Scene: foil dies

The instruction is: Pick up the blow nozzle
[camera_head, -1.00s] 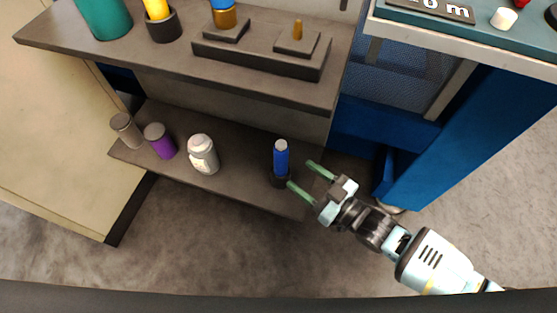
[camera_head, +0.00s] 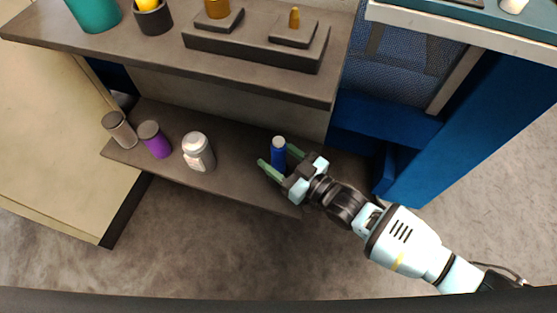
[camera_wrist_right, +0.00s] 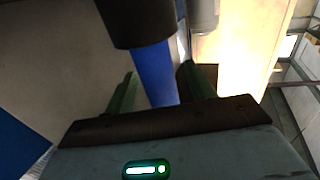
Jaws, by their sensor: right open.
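The blow nozzle looks to be the blue upright piece with a pale grey tip (camera_head: 279,147) near the right end of the lower shelf. In the right wrist view its blue body (camera_wrist_right: 155,72) runs into a dark round holder (camera_wrist_right: 138,22). My right gripper (camera_head: 278,158) is open, with one green finger on each side of the blue body. In the right wrist view the open fingers (camera_wrist_right: 165,88) flank it; I cannot tell whether either touches. The holder is mostly hidden by the gripper in the head view. My left gripper is not in view.
A white jar (camera_head: 198,152), a purple can (camera_head: 155,140) and a grey-brown can (camera_head: 119,130) stand further left on the lower shelf (camera_head: 235,188). The upper shelf (camera_head: 120,45) overhangs behind. A blue frame (camera_head: 450,150) stands to the right.

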